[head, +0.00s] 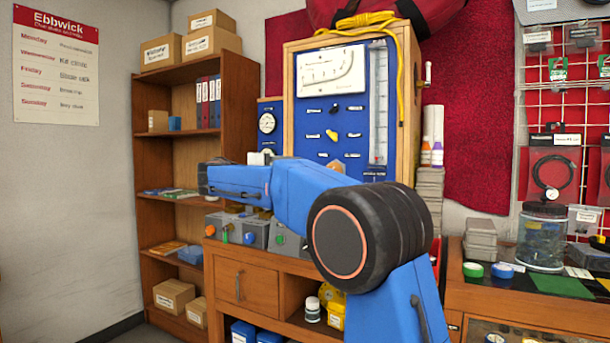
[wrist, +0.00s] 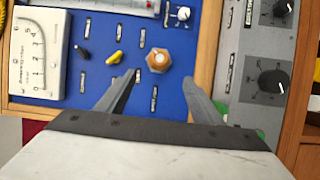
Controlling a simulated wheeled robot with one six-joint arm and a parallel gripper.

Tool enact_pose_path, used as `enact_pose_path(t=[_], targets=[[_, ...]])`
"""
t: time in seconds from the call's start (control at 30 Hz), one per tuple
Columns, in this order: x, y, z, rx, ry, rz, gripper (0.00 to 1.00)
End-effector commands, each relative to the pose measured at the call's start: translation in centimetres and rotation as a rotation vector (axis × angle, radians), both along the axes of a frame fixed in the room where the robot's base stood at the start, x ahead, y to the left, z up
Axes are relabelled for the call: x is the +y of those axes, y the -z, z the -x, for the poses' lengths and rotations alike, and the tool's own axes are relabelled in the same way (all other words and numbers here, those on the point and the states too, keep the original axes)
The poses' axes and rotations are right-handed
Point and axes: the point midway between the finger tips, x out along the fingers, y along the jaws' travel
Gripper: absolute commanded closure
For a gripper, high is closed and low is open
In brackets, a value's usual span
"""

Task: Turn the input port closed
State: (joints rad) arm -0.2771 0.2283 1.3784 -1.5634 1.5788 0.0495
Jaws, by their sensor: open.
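The blue test panel (head: 335,112) stands upright in a wooden frame; it fills the upper middle of the wrist view (wrist: 187,42). On it are a brown hexagonal knob with a pale centre (wrist: 158,61), a yellow lever knob (wrist: 116,57), a black knob (wrist: 82,52) and a white knob (wrist: 183,13). The labels are too small to read, so I cannot tell which is the input port. My gripper (wrist: 162,75) is open and empty, facing the panel. In the wrist view, the hexagonal knob appears just beyond and between the fingertips. My arm hides the panel's lower part in the head view.
A grey box with black knobs (wrist: 272,80) lies beside the panel in the wrist view. Grey boxes with coloured knobs (head: 247,230) stand on the wooden cabinet (head: 262,290). A shelf unit (head: 160,180) stands left. A yellow cord (head: 401,70) hangs over the panel frame.

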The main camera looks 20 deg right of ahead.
Motion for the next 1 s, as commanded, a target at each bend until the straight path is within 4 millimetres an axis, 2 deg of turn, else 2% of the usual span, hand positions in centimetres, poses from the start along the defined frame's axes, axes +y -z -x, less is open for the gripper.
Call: enact_pose_path(t=[0.2,0.77,0.87,1.0], targets=[[1.8,0.0,0.5,0.0,0.0,0.0,0.39],[1.8,0.1,0.7,0.003,0.0,-0.006,0.39],[1.0,0.6,1.7,0.015,-0.007,-0.036,0.39],[-1.0,2.8,4.8,0.053,-0.023,-0.137,0.39]])
